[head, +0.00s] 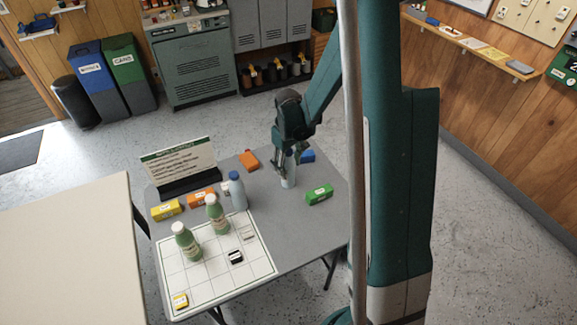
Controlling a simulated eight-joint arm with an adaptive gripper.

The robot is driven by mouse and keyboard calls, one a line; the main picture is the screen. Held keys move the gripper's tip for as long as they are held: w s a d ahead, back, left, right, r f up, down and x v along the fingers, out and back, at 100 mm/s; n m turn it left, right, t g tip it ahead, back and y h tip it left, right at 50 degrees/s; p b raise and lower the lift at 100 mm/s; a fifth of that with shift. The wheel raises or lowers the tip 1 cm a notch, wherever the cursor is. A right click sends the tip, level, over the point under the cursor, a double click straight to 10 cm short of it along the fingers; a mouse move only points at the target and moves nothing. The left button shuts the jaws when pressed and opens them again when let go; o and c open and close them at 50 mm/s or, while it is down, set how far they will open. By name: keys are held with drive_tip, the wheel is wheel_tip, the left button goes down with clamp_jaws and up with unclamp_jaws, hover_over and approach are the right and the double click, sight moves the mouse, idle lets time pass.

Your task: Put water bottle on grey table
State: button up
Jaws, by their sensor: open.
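A blue-grey bottle with a blue cap (238,190) stands upright near the middle of the same table.
Two green bottles (187,243) stand at the white grid mat (215,275). Small boxes include a green one (319,194), an orange one (249,160) and a yellow one (167,210). A sign (180,165) stands at the back left. A beige table (75,250) is at the left.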

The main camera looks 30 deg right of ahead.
sight(288, 152)
wheel_tip(288, 152, up, 12)
drive_tip(key=shift+f+p, duration=0.2)
drive_tip(key=shift+p, duration=0.45)
drive_tip(key=shift+r, duration=0.1)
idle(0.6)
drive_tip(key=shift+s+a+r, duration=0.25)
drive_tip(key=shift+r, duration=0.25)
drive_tip(key=s+a+r+m+t, duration=0.1)
drive_tip(key=s+a+r+t, duration=0.15)
drive_tip(key=s+r, duration=0.3)
drive_tip(key=s+a+r+t, duration=0.1)
drive_tip(key=s+a+r, duration=0.3)
drive_tip(key=r, duration=0.3)
drive_tip(key=s+a+r+m+t, duration=0.1)
drive_tip(key=s+a+r+t, duration=0.1)
drive_tip(key=s, duration=0.5)
drive_tip(key=s+a+r+m+t, duration=0.1)
drive_tip(key=s+a+r, duration=0.2)
drive_tip(key=s, duration=0.5)
drive_tip(key=shift+a+r+t, duration=0.25)
drive_tip(key=shift+a+t, duration=0.1)
drive_tip(key=shift+a, duration=0.15)
drive_tip(key=shift+f+b, duration=0.4)
